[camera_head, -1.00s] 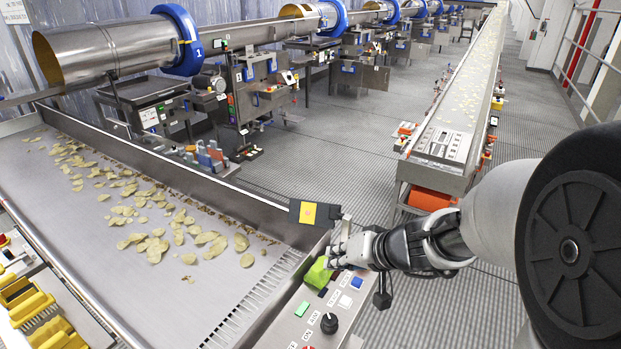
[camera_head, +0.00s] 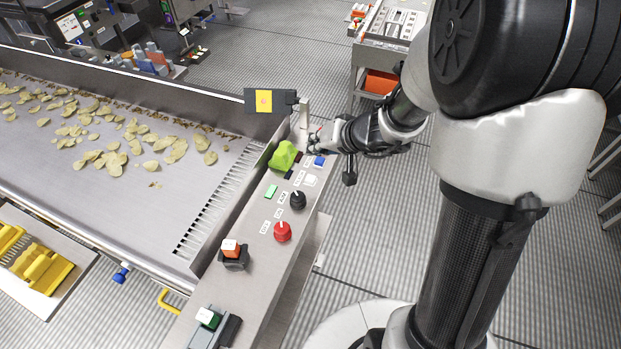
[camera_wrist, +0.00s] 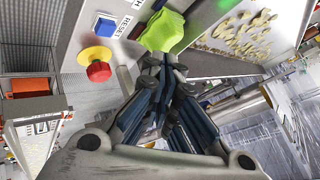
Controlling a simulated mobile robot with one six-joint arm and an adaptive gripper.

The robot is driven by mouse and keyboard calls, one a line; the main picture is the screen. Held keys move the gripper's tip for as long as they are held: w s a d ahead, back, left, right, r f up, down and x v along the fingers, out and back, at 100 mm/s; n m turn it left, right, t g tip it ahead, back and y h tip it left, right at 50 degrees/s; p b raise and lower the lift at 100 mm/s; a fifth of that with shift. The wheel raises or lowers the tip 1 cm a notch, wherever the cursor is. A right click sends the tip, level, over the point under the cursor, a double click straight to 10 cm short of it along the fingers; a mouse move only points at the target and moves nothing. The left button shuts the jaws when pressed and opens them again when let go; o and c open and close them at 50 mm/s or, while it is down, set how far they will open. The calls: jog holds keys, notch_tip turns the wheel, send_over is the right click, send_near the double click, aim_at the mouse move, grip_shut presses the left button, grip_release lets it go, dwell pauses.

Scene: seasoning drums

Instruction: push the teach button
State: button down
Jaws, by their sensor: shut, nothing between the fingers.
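My gripper (camera_head: 314,143) is shut and empty at the far end of the sloping control panel (camera_head: 258,262). In the wrist view its closed fingertips (camera_wrist: 165,62) are near a lime-green object (camera_wrist: 163,31), with no clear contact. The panel carries a blue button (camera_head: 319,161), a white button (camera_head: 310,181), a green button (camera_head: 271,191), a black knob (camera_head: 298,201) and a red knob (camera_head: 283,232). In the wrist view a label by the blue button (camera_wrist: 104,27) reads RESET, and a red mushroom button (camera_wrist: 98,71) sits on yellow. I cannot read a TEACH label.
An orange-topped button box (camera_head: 232,254) and a green-topped box (camera_head: 208,318) stand nearer on the panel. A metal tray (camera_head: 60,185) with chips lies left. A dark plate with a yellow square (camera_head: 264,101) stands just beyond the panel.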

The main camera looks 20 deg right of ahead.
jog(key=b, duration=0.4)
send_over(314, 177)
notch_tip(314, 177, down, 6)
jog(key=shift+w+f, duration=0.1)
jog(key=shift+f, duration=0.05)
jog(key=shift+f+b, duration=0.65)
jog(key=shift+b, duration=0.45)
jog(key=shift+f+b, duration=0.35)
jog(key=shift+b, duration=0.4)
jog(key=shift+f+b, duration=0.5)
jog(key=shift+b, duration=0.35)
dwell(0.6)
jog(key=shift+r, duration=0.15)
jog(key=shift+r+p, duration=0.4)
jog(key=shift+r, duration=0.35)
jog(key=shift+r+p, duration=1.5)
jog(key=shift+r, duration=1.05)
